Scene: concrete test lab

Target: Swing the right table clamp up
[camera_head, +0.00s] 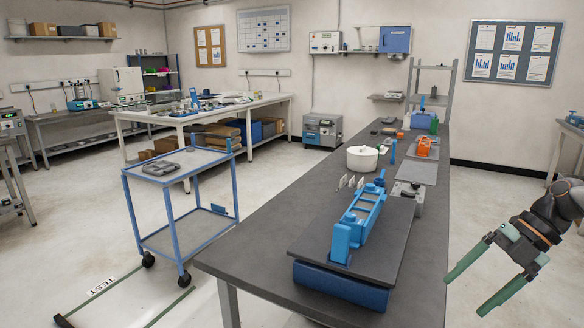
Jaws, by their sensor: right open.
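A long blue fixture (364,208) with open bays stands on a dark plate (375,258), which rests on a blue base (340,287) at the near end of the long grey table. A grey block with a dark top part (408,197) sits right behind it, near the table's right edge. I cannot tell which part is the right table clamp or how its arm stands. My right gripper (466,296), with green fingers, is open and empty over the floor right of the table, apart from everything. My left gripper is not in view.
The long table (265,240) also bears a white round pot (362,158), a blue upright piece (393,151) and an orange item (424,146) farther back. A blue cart (182,240) stands to the left. The floor around my right gripper is clear.

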